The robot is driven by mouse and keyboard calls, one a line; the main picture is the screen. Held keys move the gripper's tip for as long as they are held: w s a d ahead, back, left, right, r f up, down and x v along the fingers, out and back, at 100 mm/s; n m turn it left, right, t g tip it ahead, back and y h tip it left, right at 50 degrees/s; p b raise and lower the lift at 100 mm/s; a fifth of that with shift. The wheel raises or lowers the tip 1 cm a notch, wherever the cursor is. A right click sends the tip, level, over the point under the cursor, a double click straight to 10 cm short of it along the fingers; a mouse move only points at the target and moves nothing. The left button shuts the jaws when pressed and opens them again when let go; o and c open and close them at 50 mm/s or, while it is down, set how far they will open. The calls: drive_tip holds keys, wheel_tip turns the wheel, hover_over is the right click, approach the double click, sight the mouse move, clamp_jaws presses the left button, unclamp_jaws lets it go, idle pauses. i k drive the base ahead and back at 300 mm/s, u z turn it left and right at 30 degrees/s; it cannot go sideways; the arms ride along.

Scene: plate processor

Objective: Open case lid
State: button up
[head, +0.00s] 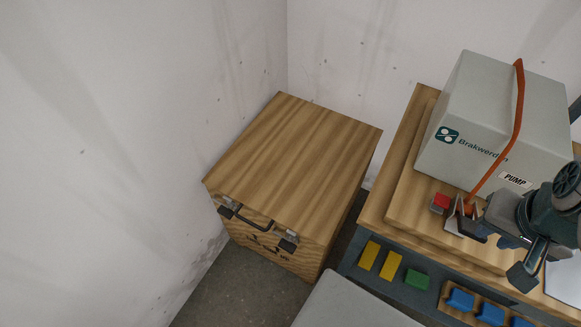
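The case is a wooden box (275,255) standing on the floor in the corner, with a flat wood-grain lid (295,145) that lies closed on top. A dark handle (250,221) is on its front face, just under the lid edge. A left latch (228,210) and a right latch (288,243) with dark tabs flank the handle; whether they are fastened is unclear. My gripper (464,222) is at the right, over the workbench by the orange hose, well apart from the case. It is small and partly hidden, so its opening cannot be made out.
The workbench (408,130) at right carries a grey pump box (483,130) with an orange hose (516,110). Yellow (369,254), green (417,279) and blue blocks (460,299) lie along its front. Walls stand close behind and left of the case. A light grey surface (345,305) is at bottom centre.

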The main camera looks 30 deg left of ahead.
sight(300, 165)
drive_tip(key=k, duration=0.6)
drive_tip(key=u, duration=0.9)
drive_tip(key=i, duration=0.5)
